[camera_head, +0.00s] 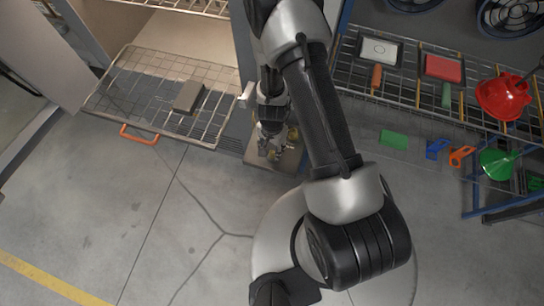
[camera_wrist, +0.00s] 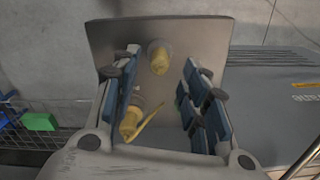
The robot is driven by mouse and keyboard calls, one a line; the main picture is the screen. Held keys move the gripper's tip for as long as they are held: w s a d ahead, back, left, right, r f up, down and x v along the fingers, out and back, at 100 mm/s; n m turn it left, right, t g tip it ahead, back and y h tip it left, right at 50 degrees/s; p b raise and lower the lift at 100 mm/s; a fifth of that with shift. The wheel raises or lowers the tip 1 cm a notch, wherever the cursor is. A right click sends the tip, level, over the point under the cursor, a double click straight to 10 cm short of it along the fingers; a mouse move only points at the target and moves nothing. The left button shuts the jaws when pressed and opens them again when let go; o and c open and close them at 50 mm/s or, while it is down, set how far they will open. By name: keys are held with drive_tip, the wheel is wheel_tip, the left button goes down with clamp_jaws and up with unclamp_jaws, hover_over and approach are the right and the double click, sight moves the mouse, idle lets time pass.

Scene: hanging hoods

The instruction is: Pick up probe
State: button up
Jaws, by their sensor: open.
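My gripper (camera_head: 266,140) hangs over a small grey-brown plate (camera_head: 284,160) beside the open cabinet. In the wrist view my gripper (camera_wrist: 163,85) is open, its blue-padded fingers spread left and right above the plate (camera_wrist: 190,32). A yellow rounded piece (camera_wrist: 158,57) stands on the plate between and beyond the fingertips. A second yellow piece with a thin arm (camera_wrist: 132,120) lies closer, by the left finger and partly hidden by it. I cannot tell which yellow piece is the probe. Nothing is visibly held between the fingers.
A wire rack (camera_head: 130,90) with a dark block (camera_head: 188,97) and an orange handle (camera_head: 139,134) extends from the cabinet at left. A shelf at right holds a red funnel (camera_head: 503,97) and trays. A green block (camera_wrist: 39,122) shows at the wrist view's left. Front-left floor is clear.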

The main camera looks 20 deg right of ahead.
sight(272, 152)
wheel_tip(272, 152, down, 5)
drive_tip(key=b, duration=0.5)
drive_tip(key=shift+s, duration=0.1)
drive_tip(key=shift+r, duration=0.15)
drive_tip(key=shift+c, duration=0.3)
clamp_jaws()
